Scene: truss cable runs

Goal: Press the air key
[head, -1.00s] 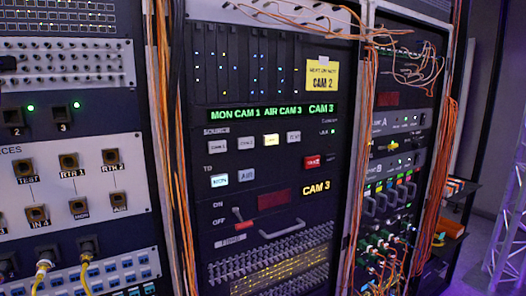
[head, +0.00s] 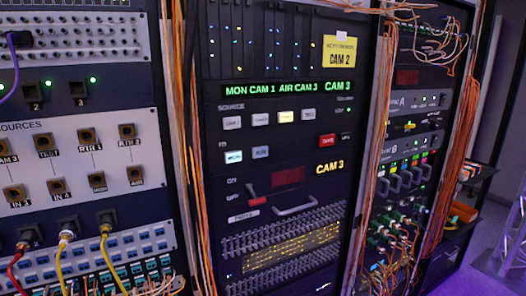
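The air key (head: 261,152) is a grey, unlit button in the "TO" row of the middle rack panel. The MON key (head: 233,157) to its left glows pale white-blue. Above is the SOURCE row of keys, where the third key (head: 285,116) glows yellow and the others are grey. A red TAKE key (head: 327,140) sits to the right. The green display (head: 285,88) reads MON CAM 1, AIR CAM 3, CAM 3. Neither of my grippers is in view.
A red-tipped lever (head: 253,195) and a bar handle (head: 295,206) project below the keys. A yellow CAM 2 note (head: 340,51) is above. Orange cables (head: 190,140) hang left of the panel. The left rack has a patch panel (head: 75,165) with plugged cables.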

